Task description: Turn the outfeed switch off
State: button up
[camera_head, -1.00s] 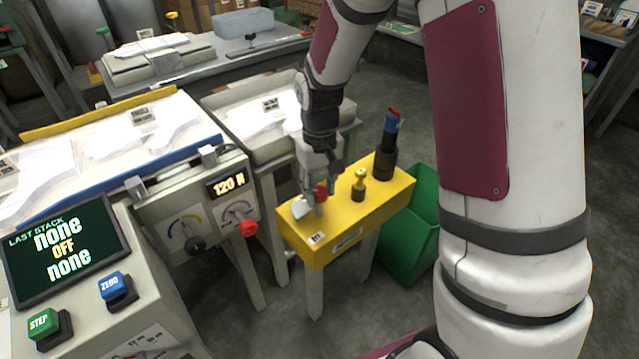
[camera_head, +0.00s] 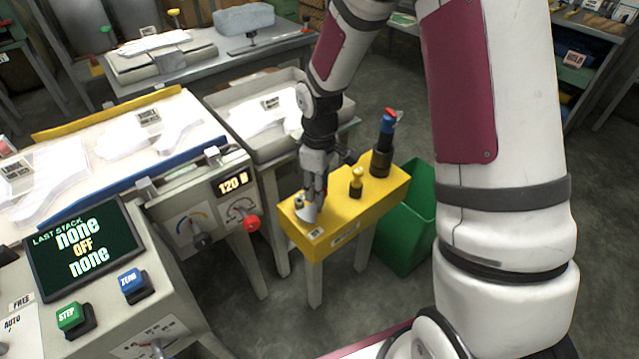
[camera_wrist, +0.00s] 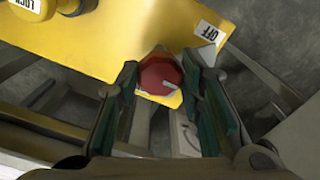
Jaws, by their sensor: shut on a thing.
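A yellow box (camera_head: 385,197) on a stand holds the switch, in the middle of the head view. In the wrist view a red faceted knob (camera_wrist: 158,72) with a pale pointer mark sits between my fingertips. A white OFF label (camera_wrist: 207,34) is on the yellow surface up and right of the knob. My gripper (camera_head: 311,208) is down at the left end of the yellow box, shut on the red knob; it also shows in the wrist view (camera_wrist: 163,85). The gripper hides the knob in the head view.
A console screen (camera_head: 83,246) is at left, a red knob (camera_head: 252,223) nearby.

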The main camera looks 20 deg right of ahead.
dwell(0.3)
jog(key=o, duration=1.2)
jog(key=shift+c, duration=0.2)
jog(key=shift+r, duration=0.1)
notch_tip(320, 180, up, 12)
